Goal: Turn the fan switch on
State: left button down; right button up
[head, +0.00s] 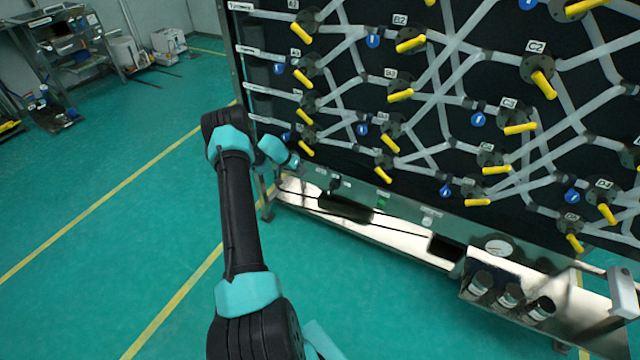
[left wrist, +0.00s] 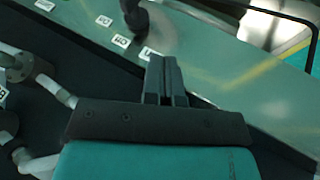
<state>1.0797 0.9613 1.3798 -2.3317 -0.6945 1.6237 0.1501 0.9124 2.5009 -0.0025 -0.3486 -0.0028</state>
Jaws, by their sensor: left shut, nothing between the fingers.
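A dark switch knob (head: 335,184) stands on the metal ledge below the valve panel in the head view. A dark knob-like part (left wrist: 136,14) also shows at the top of the left wrist view, close to small white labels (left wrist: 120,41). I cannot read the labels, so I cannot tell which control is the fan switch or how it is set. My left gripper (left wrist: 166,66) is shut and empty, pointing toward the ledge and apart from the knob in the wrist picture. In the head view its fingers are hard to make out near the panel's lower left corner.
The black panel carries pale pipes and yellow valve handles (head: 543,84) close to my left wrist. On the ledge are a green control (head: 383,201) and a gauge (head: 498,247). Green floor at left is open.

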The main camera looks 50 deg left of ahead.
aim_at(332, 189)
pick_arm(q)
jog(key=w+d+f, duration=0.6)
jog(key=f, duration=0.2)
jog(key=shift+w+d, duration=0.35)
jog(key=shift+w, duration=0.05)
dwell(0.6)
